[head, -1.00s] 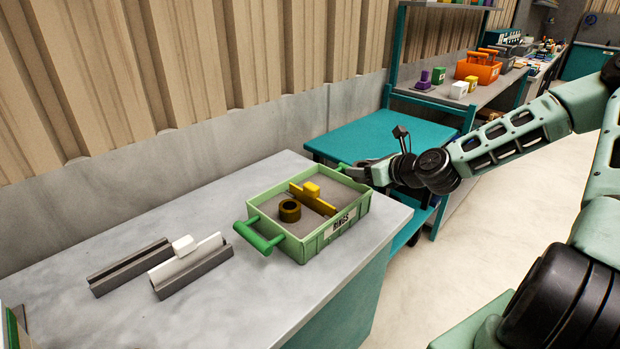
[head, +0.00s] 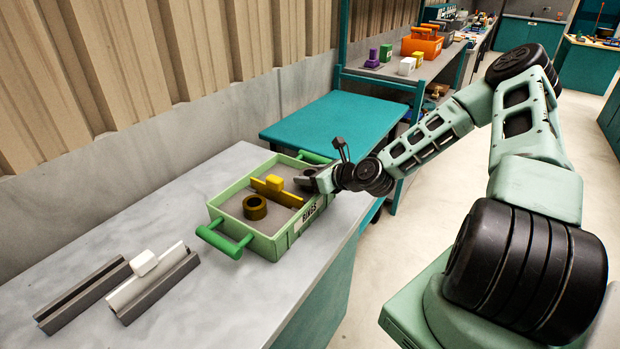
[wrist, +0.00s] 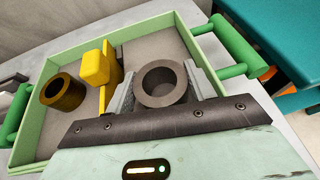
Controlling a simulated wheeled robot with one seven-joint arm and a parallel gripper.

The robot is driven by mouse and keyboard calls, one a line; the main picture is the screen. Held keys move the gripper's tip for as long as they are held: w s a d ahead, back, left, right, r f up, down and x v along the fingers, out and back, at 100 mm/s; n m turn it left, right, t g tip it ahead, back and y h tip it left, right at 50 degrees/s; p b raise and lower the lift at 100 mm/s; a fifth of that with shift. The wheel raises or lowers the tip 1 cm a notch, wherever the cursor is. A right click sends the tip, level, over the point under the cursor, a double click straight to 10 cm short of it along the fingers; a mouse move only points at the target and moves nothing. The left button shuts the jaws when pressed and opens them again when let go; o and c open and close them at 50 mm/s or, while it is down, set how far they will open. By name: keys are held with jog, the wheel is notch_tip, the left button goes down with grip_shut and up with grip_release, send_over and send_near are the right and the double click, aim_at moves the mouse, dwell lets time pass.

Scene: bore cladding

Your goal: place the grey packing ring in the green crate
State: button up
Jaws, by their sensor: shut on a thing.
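The green crate (head: 270,248), labelled RINGS, sits on the grey worktop. A yellow divider with a yellow block (head: 274,183) splits it. A brown-gold ring (head: 255,207) lies in the compartment left of the divider. My gripper (head: 304,181) is over the right compartment, near the crate's right wall. In the wrist view my gripper (wrist: 163,82) is shut on the grey packing ring (wrist: 163,102), with one finger on each side. The ring's open bore faces the camera. Its height above the crate floor is hard to tell.
Two grey slotted rails (head: 85,294) lie left of the crate; one holds a white piece (head: 144,262). A teal table (head: 330,125) stands behind the crate. The crate's green handles (head: 225,241) stick out at its ends. The worktop between rails and crate is clear.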

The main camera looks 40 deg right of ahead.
jog(key=shift+f, duration=0.5)
jog(key=shift+f, duration=0.15)
jog(key=o, duration=1.2)
jog(key=shift+s+r, duration=0.15)
jog(key=shift+r, duration=0.05)
jog(key=v, duration=1.1)
jog(key=shift+s+b, duration=0.3)
jog(key=shift+s, duration=0.05)
